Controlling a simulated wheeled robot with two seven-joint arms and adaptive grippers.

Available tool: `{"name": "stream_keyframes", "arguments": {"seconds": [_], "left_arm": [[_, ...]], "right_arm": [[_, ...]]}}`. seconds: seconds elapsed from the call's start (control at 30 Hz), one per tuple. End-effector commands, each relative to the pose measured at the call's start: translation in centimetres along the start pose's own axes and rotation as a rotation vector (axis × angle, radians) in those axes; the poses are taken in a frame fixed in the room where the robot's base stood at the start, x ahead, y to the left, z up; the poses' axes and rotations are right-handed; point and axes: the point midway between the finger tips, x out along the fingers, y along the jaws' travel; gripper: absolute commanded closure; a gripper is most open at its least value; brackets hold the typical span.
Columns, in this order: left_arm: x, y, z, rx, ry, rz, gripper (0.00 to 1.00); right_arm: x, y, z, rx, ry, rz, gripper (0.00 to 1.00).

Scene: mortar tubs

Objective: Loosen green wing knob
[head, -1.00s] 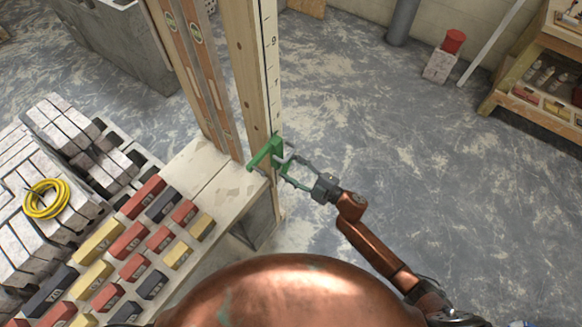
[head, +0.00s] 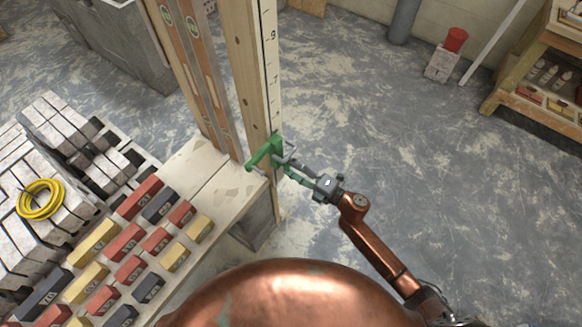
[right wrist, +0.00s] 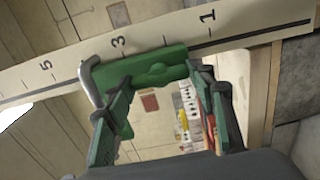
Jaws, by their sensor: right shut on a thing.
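A green clamp (head: 265,152) sits on the upright wooden post (head: 250,75) beside a marked scale strip (head: 272,60). My right gripper (head: 287,166) reaches the clamp from the right. In the right wrist view its two fingers (right wrist: 160,80) stand apart at the two ends of the knob, shut on it. A grey bent bar (right wrist: 91,82) lies just left of the fingers. My left gripper is not in view.
A bench (head: 200,170) bears rows of red, yellow and dark blocks left of the post. Two spirit levels (head: 200,65) lean beside the post. A yellow coil (head: 40,199) lies on grey bricks.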

Motion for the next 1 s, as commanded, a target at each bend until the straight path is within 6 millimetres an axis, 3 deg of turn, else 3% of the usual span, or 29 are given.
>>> {"name": "stream_keyframes", "arguments": {"seconds": [0.47, 0.5, 0.73, 1.0], "left_arm": [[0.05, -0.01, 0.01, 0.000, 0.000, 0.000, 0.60], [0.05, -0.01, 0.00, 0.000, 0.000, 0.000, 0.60], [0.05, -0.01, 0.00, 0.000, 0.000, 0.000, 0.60], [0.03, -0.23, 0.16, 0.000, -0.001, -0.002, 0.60]], "right_arm": [[-0.02, -0.12, -0.23, -0.016, 0.005, -0.002, 0.74], [-0.02, -0.12, -0.23, -0.016, 0.004, -0.002, 0.48], [-0.03, -0.06, -0.11, -0.015, 0.002, -0.001, 0.32], [-0.08, -0.03, -0.04, -0.014, 0.001, -0.001, 0.32]]}}
